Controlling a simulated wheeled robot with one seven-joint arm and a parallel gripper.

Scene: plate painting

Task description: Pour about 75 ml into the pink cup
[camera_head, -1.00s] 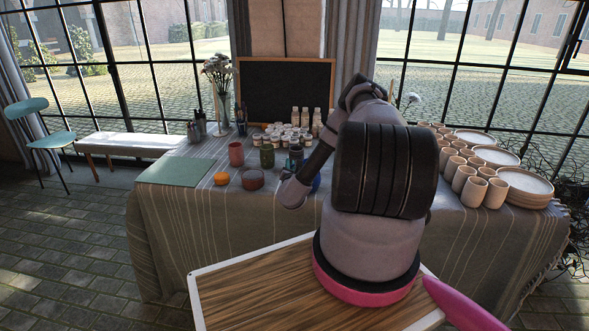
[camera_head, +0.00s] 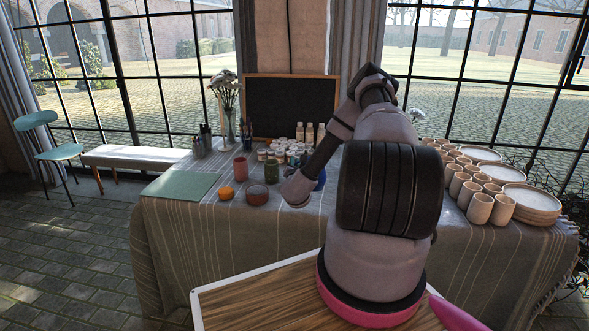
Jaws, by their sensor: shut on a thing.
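The pink cup (camera_head: 241,168) stands upright on the cloth-covered table, left of centre. A green cup (camera_head: 272,171) stands just right of it. My gripper (camera_head: 298,189) is at the end of my arm, to the right of both cups, and its fingers are hidden behind the wrist. A blue thing (camera_head: 320,181) shows partly beside the wrist; it appears to be what my gripper is shut on. Its shape, spout and contents are hidden. I cannot tell the level in the pink cup.
A dark red bowl (camera_head: 257,197) and an orange ball-like thing (camera_head: 226,193) lie in front of the cups. A green mat (camera_head: 181,186) lies at left. Paint jars (camera_head: 280,149) and a vase (camera_head: 228,125) stand behind. Beige cups (camera_head: 480,208) and stacked plates (camera_head: 533,205) fill the right.

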